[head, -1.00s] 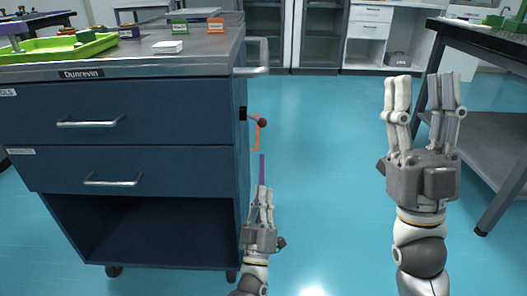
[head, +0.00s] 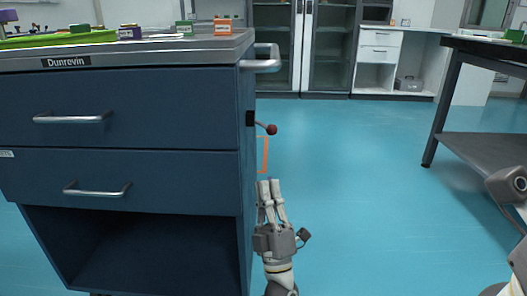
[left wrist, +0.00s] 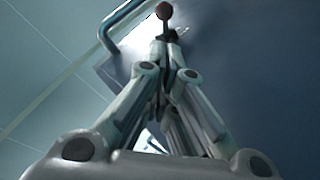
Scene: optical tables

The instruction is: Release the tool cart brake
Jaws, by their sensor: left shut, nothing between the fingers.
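The tool cart (head: 150,175) is dark blue, with drawers and a grey top, and stands at the left in the head view. Its brake lever, a short rod with a dark red knob (head: 271,129), sticks out from a black mount on the cart's right side. The knob also shows at the top of the left wrist view (left wrist: 164,10), beyond the fingertips. My left gripper (head: 269,182) points up beside the cart's right side, below the knob and apart from it in the head view. Its fingers are together and empty. My right gripper is out of view.
A grey push handle (head: 265,58) juts from the cart's top right edge, above the lever. An orange outline (head: 264,155) shows beside the cart. Open blue floor lies to the right, up to a dark table (head: 480,150).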

